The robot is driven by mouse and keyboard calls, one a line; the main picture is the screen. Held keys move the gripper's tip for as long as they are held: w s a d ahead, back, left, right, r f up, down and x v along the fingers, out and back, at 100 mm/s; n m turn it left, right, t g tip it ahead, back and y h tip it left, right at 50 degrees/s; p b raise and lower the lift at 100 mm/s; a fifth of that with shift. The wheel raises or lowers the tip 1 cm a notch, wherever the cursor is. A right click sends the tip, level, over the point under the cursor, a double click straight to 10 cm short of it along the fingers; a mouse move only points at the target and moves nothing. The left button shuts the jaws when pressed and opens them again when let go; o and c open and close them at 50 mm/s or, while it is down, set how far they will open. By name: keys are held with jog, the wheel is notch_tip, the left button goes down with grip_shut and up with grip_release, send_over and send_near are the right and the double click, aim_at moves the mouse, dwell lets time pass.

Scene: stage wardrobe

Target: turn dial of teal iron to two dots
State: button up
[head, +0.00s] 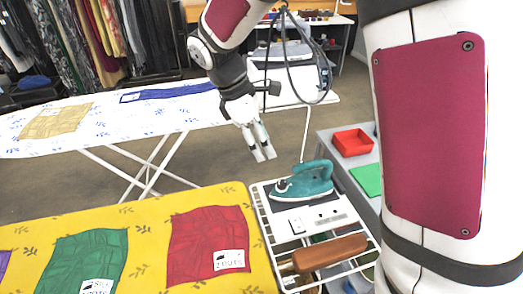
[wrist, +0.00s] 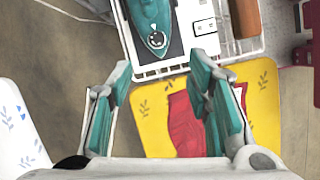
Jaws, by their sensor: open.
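The teal iron (head: 308,182) rests on a dark pad at the far end of a white wire rack (head: 262,213). It also shows at the top of the wrist view (wrist: 148,14), cut off by the frame edge. Its dial (wrist: 156,41) is a small round disc with a white rim and dark middle near the iron's narrow end; its setting is too small to read. In the head view the dial (head: 283,187) is a pale spot. My gripper (head: 262,154) is open and empty, above and left of the iron, apart from it. Its fingers (wrist: 160,72) spread below the dial in the wrist view.
A yellow ironing board (head: 150,222) with red and green cloths lies left of the rack. A brown wooden block (head: 330,252) sits on the rack. A cord (head: 305,135) rises from the iron. A white patterned board (head: 110,132) stands behind; a red tray (head: 352,142) is right.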

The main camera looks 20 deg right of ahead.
aim_at(282, 183)
jog(key=shift+n, duration=0.3)
jog(key=x, duration=1.4)
jog(key=shift+w+a+f+b, duration=0.15)
jog(key=shift+w+f+b, duration=0.25)
jog(key=shift+f, duration=0.15)
jog(key=shift+c, duration=0.2)
grip_shut()
